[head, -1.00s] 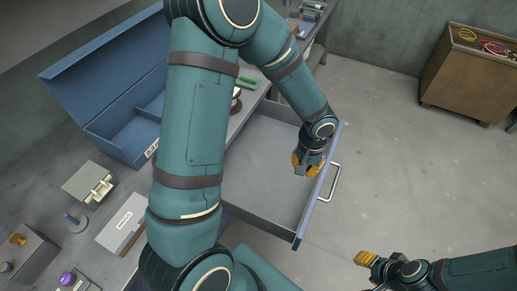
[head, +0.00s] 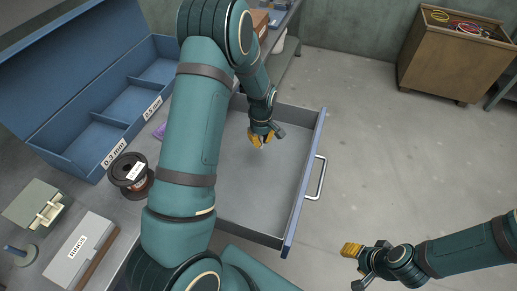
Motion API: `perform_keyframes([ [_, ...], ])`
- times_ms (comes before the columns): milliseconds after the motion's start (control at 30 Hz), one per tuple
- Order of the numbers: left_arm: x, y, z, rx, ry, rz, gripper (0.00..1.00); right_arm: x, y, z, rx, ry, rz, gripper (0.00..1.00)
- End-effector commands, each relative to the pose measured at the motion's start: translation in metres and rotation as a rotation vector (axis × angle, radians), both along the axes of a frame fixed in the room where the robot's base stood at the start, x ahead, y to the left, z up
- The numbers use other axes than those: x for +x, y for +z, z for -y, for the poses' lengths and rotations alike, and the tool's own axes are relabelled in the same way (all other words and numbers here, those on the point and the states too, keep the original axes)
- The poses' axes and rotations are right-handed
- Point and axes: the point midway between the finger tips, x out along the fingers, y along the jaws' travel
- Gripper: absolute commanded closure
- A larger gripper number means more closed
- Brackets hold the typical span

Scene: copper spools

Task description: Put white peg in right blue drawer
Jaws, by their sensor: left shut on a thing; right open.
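The blue-fronted drawer (head: 250,207) is pulled open, with a grey interior that looks empty where it shows. My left gripper (head: 260,140) is over the inside of the drawer, towards its back half, pointing down. Its yellow fingers are shut on a small pale thing, which I take to be the white peg; it is mostly hidden by the fingers. I cannot tell whether it touches the drawer floor. My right gripper (head: 351,264) is open and empty, in front of the drawer at the lower right.
A blue compartment box (head: 62,158) with labels stands on the bench at left. A dark spool (head: 130,172), a labelled box (head: 80,246) and a grey-green device (head: 34,204) are near it. A wooden cabinet (head: 449,62) stands at upper right. The floor between is clear.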

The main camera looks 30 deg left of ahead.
Motion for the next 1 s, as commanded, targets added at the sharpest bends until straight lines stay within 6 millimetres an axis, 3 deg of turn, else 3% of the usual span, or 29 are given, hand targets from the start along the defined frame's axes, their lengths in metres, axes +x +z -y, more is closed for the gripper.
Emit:
perform_keyframes([
  [300,0.000,-0.038,0.000,-0.001,-0.001,0.000,1.00,0.002,-0.010,0.000,-0.001,-0.001,0.005,0.53],
  [700,0.000,-0.042,0.000,0.000,-0.002,0.001,1.00,0.002,-0.012,0.000,-0.001,-0.001,0.006,0.53],
  [800,0.000,-0.042,0.000,0.000,-0.002,0.001,0.62,0.003,-0.011,0.000,-0.001,-0.001,0.006,0.53],
  [1000,0.000,-0.042,0.000,0.000,-0.002,0.001,0.62,0.003,-0.011,0.000,-0.001,-0.001,0.006,0.53],
])
